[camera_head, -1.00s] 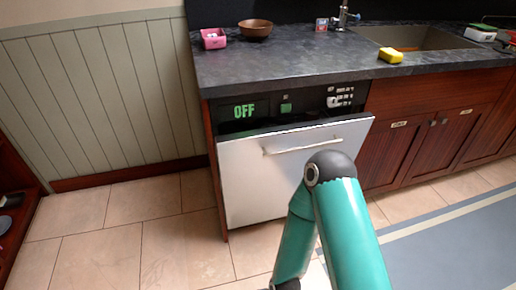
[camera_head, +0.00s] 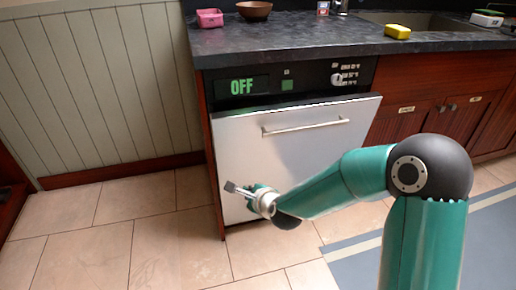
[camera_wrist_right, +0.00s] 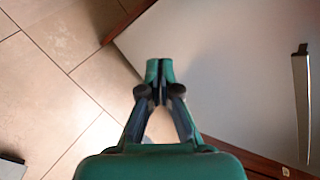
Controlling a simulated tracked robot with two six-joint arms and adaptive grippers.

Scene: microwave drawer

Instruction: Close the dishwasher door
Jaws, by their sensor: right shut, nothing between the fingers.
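The white dishwasher door (camera_head: 300,155) sits under a black control panel (camera_head: 300,84) reading "OFF". Its top edge stands slightly out from the panel, so it looks a little ajar. A metal bar handle (camera_head: 305,127) crosses its upper part. My right gripper (camera_head: 233,187) is in front of the door's lower left part, left of and below the handle; I cannot tell whether it touches. In the right wrist view, the gripper (camera_wrist_right: 159,75) is shut and empty, with the door (camera_wrist_right: 225,60) behind it and the handle (camera_wrist_right: 302,105) at the right. My left gripper is not in view.
A dark countertop (camera_head: 290,45) lies above, with a pink container (camera_head: 210,18), brown bowl (camera_head: 254,10) and yellow sponge (camera_head: 397,31). Wooden cabinets (camera_head: 430,118) stand to the right. The tiled floor (camera_head: 120,230) left of the dishwasher is clear.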

